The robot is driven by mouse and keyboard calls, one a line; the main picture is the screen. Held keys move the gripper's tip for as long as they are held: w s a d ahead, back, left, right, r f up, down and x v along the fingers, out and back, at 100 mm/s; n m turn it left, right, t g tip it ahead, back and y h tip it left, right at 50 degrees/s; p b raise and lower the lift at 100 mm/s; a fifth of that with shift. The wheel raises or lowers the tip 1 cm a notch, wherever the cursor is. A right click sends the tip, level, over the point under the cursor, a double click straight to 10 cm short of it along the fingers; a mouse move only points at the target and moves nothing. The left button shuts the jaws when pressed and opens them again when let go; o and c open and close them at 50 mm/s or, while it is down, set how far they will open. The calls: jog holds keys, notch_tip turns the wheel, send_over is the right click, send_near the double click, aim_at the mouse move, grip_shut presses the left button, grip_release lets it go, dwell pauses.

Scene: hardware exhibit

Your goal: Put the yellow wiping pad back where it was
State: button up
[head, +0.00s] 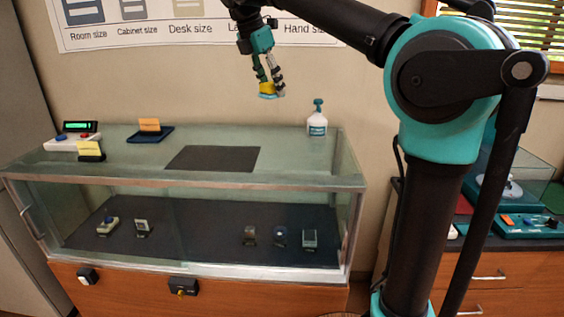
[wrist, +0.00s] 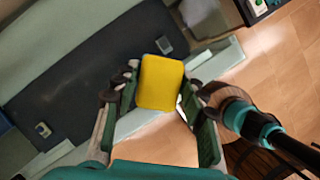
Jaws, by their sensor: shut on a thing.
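The yellow wiping pad (head: 267,88) is held in my gripper (head: 271,85), high above the glass display case, in front of the wall. A light blue layer shows along its lower edge in the head view. In the wrist view the pad's yellow face (wrist: 160,82) fills the gap between the two fingers, and my gripper (wrist: 158,95) is shut on it. The pad touches nothing else that I can see.
The glass case top (head: 300,155) bears a dark mat (head: 212,158), a spray bottle (head: 317,122), an orange block (head: 149,125) on a blue tray (head: 150,136), a yellow card on a black holder (head: 90,154) and a device with a green display (head: 74,142). Small devices stand inside the case.

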aim_at(278, 159)
jog(key=shift+s+d+f, duration=0.1)
jog(key=shift+d+f, duration=0.1)
jog(key=shift+f, duration=0.1)
notch_tip(278, 159, down, 19)
dwell(0.3)
jog(key=shift+f, duration=0.1)
jog(key=o, duration=1.1)
jog(key=v, duration=1.2)
jog(key=shift+d, duration=0.1)
